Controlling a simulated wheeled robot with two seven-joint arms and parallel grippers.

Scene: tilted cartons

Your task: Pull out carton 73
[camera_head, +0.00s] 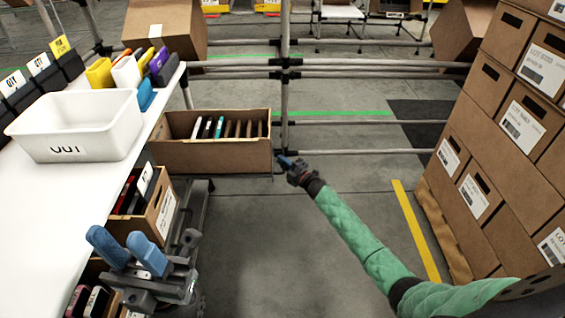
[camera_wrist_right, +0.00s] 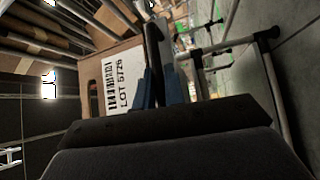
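No label reading 73 is legible in either view. A brown open carton (camera_head: 211,155) holding a row of thin upright items stands at the end of the white table. My right gripper (camera_head: 284,160) is beside that carton's right end, at the far tip of the green-sleeved arm. In the right wrist view its blue fingers (camera_wrist_right: 160,90) stand slightly apart beside a carton panel with a white label (camera_wrist_right: 122,82) reading LOT 5226. Something dark shows between them; I cannot tell whether they grip it. My left gripper (camera_head: 126,250) is open and empty, its blue fingers apart.
A white bin (camera_head: 82,125) stands on the white table (camera_head: 45,215). More cartons (camera_head: 152,205) sit below the table's right edge. A tall stack of brown cartons (camera_head: 490,150) leans at the right. Metal rails (camera_head: 370,122) run behind; the middle floor (camera_head: 270,240) is clear.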

